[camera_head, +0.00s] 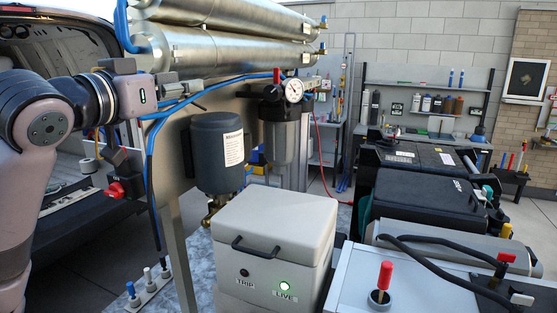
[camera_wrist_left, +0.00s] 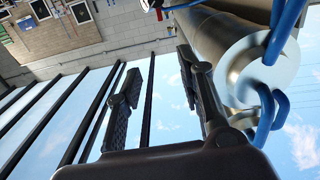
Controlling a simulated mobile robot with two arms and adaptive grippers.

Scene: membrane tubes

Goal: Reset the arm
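My left arm (camera_head: 45,130) comes in from the left in the head view, bent upward at the elbow, with its wrist level with the membrane tubes. My left gripper (camera_head: 196,90) points right, just below the lower tube (camera_head: 225,48). In the left wrist view the two fingers of the left gripper (camera_wrist_left: 160,68) stand apart with nothing between them. A metal tube end with a pale cap (camera_wrist_left: 262,62) is close beside the right finger; I cannot tell whether they touch. My right gripper is in neither view.
Blue hoses (camera_head: 150,150) hang close to the left wrist. A grey filter vessel (camera_head: 218,150) and a pressure gauge (camera_head: 293,91) are mounted below the tubes. A white box (camera_head: 275,235) with a green light stands in front. Black cases (camera_head: 425,205) fill the right side.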

